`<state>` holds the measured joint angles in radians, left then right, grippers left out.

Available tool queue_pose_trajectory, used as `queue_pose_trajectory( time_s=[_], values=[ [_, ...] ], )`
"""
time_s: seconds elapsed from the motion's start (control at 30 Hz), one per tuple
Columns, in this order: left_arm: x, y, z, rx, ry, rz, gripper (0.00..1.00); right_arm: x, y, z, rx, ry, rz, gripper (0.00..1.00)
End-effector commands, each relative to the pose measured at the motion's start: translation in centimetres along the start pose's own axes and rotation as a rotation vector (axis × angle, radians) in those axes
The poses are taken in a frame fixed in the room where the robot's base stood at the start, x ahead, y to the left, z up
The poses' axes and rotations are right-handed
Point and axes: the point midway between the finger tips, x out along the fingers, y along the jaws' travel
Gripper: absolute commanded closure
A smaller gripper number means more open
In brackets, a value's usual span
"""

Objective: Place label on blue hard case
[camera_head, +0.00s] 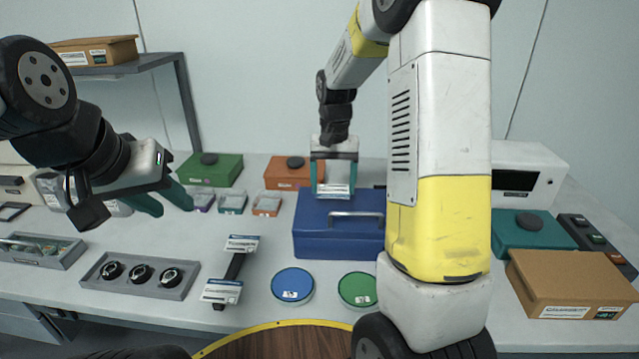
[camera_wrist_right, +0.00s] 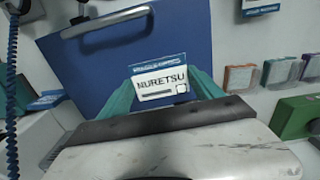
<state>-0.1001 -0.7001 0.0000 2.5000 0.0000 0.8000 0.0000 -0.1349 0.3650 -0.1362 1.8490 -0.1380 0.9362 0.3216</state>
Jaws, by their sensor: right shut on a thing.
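The blue hard case (camera_head: 322,244) lies on the table with a grey handle on its top; in the right wrist view its blue surface (camera_wrist_right: 185,35) fills much of the background. My right gripper (camera_head: 333,190) is over the back part of the case, pointing down. It is shut on a white label with a blue top band (camera_wrist_right: 160,82) reading "NURETSU", held between teal fingertips. I cannot tell whether the label touches the case. My left gripper (camera_head: 168,198) is open and empty above the left of the table.
A black stand with labels (camera_head: 238,267) is left of the case. Blue (camera_head: 292,285) and green (camera_head: 357,289) round discs lie in front. Behind are a green case (camera_head: 212,170), an orange case (camera_head: 287,172) and small bins (camera_head: 232,203). A cardboard box (camera_head: 568,280) is at right.

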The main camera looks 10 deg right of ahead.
Motion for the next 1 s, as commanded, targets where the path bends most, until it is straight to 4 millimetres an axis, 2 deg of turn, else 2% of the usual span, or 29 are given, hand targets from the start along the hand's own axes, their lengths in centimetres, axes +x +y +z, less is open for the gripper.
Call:
queue_pose_trajectory(
  time_s=[0.27,0.4,0.5,0.77,1.0],
  values=[
    [0.0,0.0,0.0,0.0,0.0,0.0,0.64,0.4,-0.7,-2.0,-0.001,-0.002,0.001,0.62],
    [0.0,0.0,0.0,0.0,0.0,0.0,0.64,2.8,-0.6,-1.8,0.0,-0.004,0.002,0.62],
    [0.0,0.0,0.0,0.0,0.0,0.0,0.64,3.7,-0.6,-1.9,0.0,-0.001,0.001,0.62],
    [0.0,0.0,0.0,0.0,0.0,0.0,0.64,3.8,-0.6,-1.8,0.0,-0.001,0.001,0.62],
    [0.0,0.0,0.0,0.0,0.0,0.0,0.64,4.8,-0.6,-1.7,0.0,-0.005,0.001,0.62]
  ],
)
